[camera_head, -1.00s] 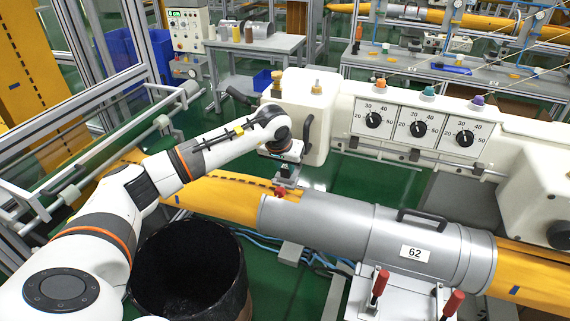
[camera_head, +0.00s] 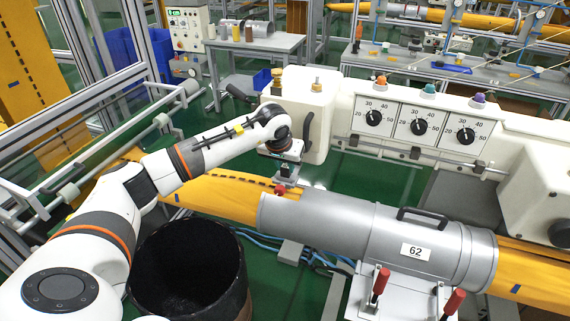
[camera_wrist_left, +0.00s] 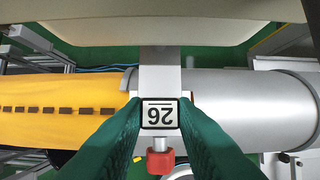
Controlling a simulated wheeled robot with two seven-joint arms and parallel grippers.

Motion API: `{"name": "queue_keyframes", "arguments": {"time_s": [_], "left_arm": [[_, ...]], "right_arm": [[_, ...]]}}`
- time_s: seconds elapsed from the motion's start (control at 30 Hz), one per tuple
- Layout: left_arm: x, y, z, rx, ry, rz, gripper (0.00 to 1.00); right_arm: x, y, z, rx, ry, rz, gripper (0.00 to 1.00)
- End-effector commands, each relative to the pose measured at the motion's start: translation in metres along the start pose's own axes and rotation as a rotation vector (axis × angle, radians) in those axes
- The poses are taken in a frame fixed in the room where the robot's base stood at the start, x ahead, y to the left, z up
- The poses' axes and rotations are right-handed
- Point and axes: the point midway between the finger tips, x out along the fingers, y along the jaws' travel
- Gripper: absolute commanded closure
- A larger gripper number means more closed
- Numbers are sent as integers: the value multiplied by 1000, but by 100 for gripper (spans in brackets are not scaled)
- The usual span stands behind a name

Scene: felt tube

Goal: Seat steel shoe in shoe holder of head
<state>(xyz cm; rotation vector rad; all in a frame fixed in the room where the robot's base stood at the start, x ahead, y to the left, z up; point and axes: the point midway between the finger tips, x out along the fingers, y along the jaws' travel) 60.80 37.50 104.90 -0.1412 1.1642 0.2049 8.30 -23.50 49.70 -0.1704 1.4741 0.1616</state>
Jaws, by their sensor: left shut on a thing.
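My left gripper (camera_head: 287,171) is shut on a small grey steel piece, taken to be the steel shoe (camera_wrist_left: 160,72), at the left end of a grey metal cylinder. I cannot tell whether the shoe touches the cylinder or sits in a holder. The shoe holder is not clearly visible. My right gripper is out of view.
The grey cylinder (camera_head: 335,222), labelled 62, surrounds a yellow felt tube (camera_head: 225,195). Two red-handled clamps (camera_head: 380,283) stand in front. A white machine with several dials (camera_head: 420,125) lies behind. A black bin (camera_head: 185,265) stands below my left arm.

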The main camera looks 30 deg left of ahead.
Motion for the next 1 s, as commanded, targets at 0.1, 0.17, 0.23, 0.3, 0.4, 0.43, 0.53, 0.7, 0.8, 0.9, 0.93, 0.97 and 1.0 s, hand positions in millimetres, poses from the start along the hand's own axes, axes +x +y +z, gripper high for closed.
{"name": "queue_keyframes", "arguments": {"time_s": [0.1, 0.17, 0.23, 0.3, 0.4, 0.43, 0.53, 0.7, 0.8, 0.9, 0.93, 0.97, 1.0], "left_arm": [[-1, 0, 1, 0, -2, 0, 100], [-1, 0, 1, -1, -2, 0, 72], [-1, 0, 1, -1, -2, 0, 60], [-1, 0, 1, -1, -1, 0, 50], [-1, 0, 0, -1, -1, 0, 50], [0, 0, 0, -1, -1, 0, 50], [0, 0, 0, 0, 1, 0, 50], [-8, 0, 0, 0, -2, 0, 50], [-23, 1, 0, 0, -5, 1, 50], [-45, 1, 1, 1, -8, 0, 50], [-51, 0, 0, 0, -7, 0, 50], [-58, 0, 1, 0, -8, -1, 50], [-67, 1, 1, -1, -7, -1, 50]], "right_arm": [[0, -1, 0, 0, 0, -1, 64], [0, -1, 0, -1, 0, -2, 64], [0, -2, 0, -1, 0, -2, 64], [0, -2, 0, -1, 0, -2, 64], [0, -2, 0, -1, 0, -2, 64], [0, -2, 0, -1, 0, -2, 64], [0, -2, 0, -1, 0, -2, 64], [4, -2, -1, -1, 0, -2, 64], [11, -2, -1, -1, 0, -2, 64], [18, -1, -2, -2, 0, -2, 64], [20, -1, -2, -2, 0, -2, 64], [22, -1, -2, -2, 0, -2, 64], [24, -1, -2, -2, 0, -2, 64]]}}
